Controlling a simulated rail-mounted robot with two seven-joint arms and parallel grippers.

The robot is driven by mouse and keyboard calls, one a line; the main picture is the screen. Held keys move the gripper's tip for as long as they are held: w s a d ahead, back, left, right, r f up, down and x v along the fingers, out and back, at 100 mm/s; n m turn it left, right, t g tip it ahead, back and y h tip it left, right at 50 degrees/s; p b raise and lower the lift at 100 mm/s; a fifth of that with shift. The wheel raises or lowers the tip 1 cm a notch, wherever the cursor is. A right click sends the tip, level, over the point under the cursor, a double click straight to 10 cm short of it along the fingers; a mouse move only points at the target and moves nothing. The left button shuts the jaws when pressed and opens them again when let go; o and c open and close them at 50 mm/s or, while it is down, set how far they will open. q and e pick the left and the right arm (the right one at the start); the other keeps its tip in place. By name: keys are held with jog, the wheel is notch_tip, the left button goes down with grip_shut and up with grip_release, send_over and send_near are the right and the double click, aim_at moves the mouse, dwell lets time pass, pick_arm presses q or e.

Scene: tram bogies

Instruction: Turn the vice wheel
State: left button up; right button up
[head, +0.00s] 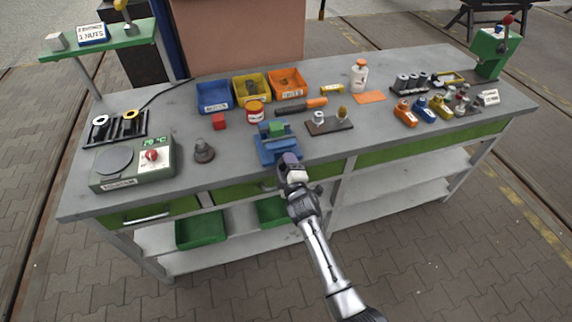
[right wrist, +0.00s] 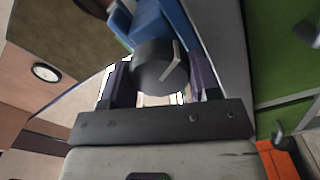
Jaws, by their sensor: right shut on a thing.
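The blue vice (head: 277,146) is fixed at the front edge of the grey workbench, with a green block (head: 277,129) at its top. My right gripper (head: 291,163) reaches up to the front of the vice, where the wheel is mostly hidden behind it. In the right wrist view, the dark round vice wheel (right wrist: 158,68) with a light bar across its face sits between the two fingers of my right gripper (right wrist: 160,82). The gripper is shut on the wheel. Part of the blue vice body (right wrist: 165,25) shows behind the wheel. My left gripper is not in view.
The workbench (head: 230,160) carries blue, yellow and orange bins (head: 286,83) behind the vice. A red-lidded jar (head: 254,111), a dark holder (head: 329,126) and a green device with a red knob (head: 134,165) stand near it. Green drawers lie below the top.

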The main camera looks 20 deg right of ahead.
jog(key=m+p, duration=0.1)
jog(key=m, duration=0.2)
jog(key=shift+r+m, duration=0.15)
jog(key=shift+m, duration=0.25)
jog(key=shift+m+p, duration=0.5)
jog(key=shift+m, duration=1.3)
jog(key=o, duration=0.9)
jog(key=shift+s, duration=0.1)
jog(key=s, duration=0.4)
jog(key=s+p, duration=0.1)
jog(key=s, duration=0.4)
jog(key=s+p, duration=0.1)
jog(key=s, duration=0.3)
jog(key=shift+s+a, duration=0.3)
jog(key=shift+a, duration=0.05)
